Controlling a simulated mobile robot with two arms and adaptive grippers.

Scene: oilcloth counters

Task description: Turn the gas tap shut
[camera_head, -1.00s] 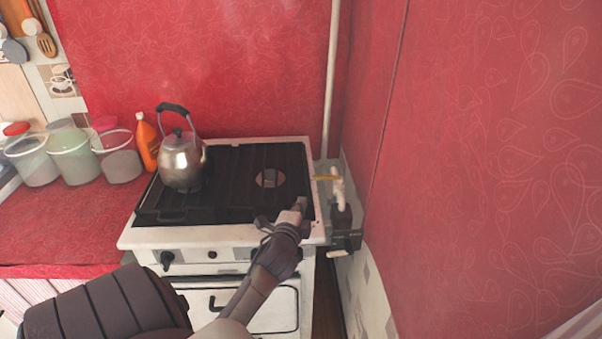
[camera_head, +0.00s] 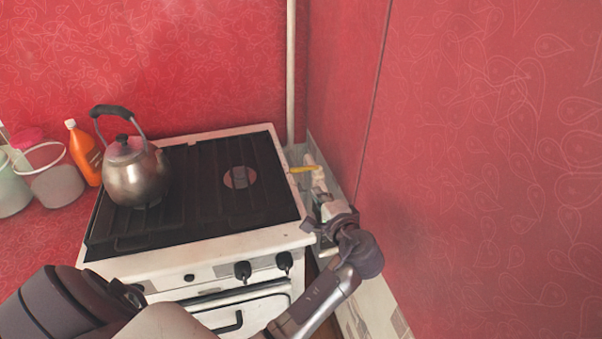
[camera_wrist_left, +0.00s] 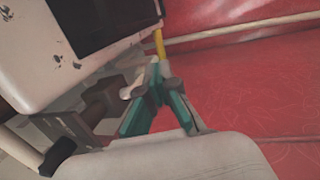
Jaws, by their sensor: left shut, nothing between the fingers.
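The gas tap's yellow lever (camera_head: 304,169) sticks out to the left from a whitish pipe fitting (camera_head: 318,181) in the narrow gap between the stove and the right wall. In the left wrist view the yellow lever (camera_wrist_left: 160,42) shows just beyond the fingertips. My left gripper (camera_head: 328,214) is over the gap at the stove's right side, nearer to me than the lever. Its teal fingers (camera_wrist_left: 163,72) come together at the tips and hold nothing. I cannot tell whether they touch the fitting. My right gripper is not in view.
A white stove (camera_head: 200,256) with a dark grate stands left of the gap, with a metal kettle (camera_head: 137,178) on it. An orange bottle (camera_head: 85,155) and tubs stand farther left. The red wall (camera_head: 480,200) closes off the right side. A white pipe (camera_head: 291,75) rises behind.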

